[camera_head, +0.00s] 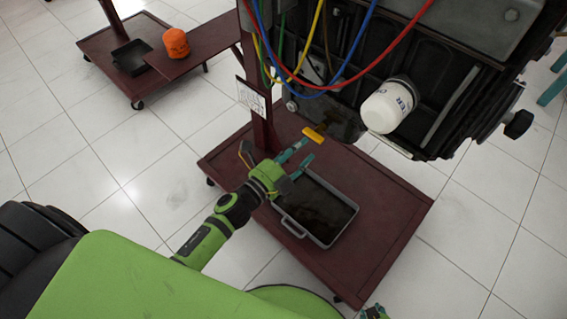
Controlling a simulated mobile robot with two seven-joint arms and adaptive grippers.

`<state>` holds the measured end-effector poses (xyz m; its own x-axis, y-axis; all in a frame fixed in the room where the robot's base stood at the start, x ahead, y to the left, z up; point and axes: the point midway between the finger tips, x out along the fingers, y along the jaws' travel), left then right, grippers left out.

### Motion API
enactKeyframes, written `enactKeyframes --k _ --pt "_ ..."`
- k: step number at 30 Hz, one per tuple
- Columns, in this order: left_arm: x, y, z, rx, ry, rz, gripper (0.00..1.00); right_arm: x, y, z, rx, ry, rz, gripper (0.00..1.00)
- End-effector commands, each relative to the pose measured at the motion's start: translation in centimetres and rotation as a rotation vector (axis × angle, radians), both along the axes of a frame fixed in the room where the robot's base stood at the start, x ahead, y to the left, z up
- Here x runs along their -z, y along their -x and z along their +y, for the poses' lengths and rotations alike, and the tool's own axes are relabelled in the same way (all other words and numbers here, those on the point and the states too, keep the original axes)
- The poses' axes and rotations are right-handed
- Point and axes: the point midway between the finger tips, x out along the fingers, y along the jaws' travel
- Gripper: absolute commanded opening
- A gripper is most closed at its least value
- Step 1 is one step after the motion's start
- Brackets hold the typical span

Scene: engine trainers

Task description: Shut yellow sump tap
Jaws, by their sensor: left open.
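The yellow sump tap (314,135) shows as a small yellow handle under the engine's dark underside, left of the white oil filter (388,106). My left gripper (308,149) is just below and left of the tap, its two teal fingers apart with nothing seen between them. The upper fingertip is close to the handle; I cannot tell whether it touches. The tap's body is hard to make out against the dark engine. A small green and dark part, seemingly of my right gripper (374,312), shows at the bottom edge, too cut off to read.
A grey drain tray (345,225) with dark contents sits on the red stand base (385,245) under the gripper. Coloured hoses hang across the engine (440,55). Another red stand (190,40) carries an orange filter (176,43) and black tray (131,57). Tiled floor left is clear.

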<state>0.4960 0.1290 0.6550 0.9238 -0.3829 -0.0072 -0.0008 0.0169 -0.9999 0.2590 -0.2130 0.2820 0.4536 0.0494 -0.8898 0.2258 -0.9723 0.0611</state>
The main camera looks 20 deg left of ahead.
Motion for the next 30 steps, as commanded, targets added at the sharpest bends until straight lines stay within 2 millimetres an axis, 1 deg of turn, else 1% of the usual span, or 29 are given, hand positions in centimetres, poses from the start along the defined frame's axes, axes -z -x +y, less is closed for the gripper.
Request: enactKeyframes --k 1,6,9,12,16,30 --pt "0.1 1.3 0.5 0.000 -0.001 0.003 0.44 0.0 -0.1 0.0 0.000 0.000 -0.001 0.44" --pt "0.1 4.4 1.7 0.000 0.000 0.002 0.44 0.0 -0.1 0.0 0.001 -0.001 -0.002 0.44" --pt "0.0 5.6 2.3 0.001 0.000 0.001 0.44 0.0 -0.2 0.0 0.001 -0.001 -0.002 0.44" --pt "0.0 6.4 2.6 0.000 -0.001 0.001 0.44 -0.1 -0.2 0.0 0.001 -0.001 -0.003 0.44" --pt "-0.1 6.7 2.8 0.000 -0.001 0.000 0.44 -0.1 -0.2 0.0 0.001 -0.001 -0.003 0.44" --pt "0.0 6.7 2.8 0.001 -0.001 0.000 0.44 -0.1 -0.2 0.0 0.001 0.000 -0.003 0.44"
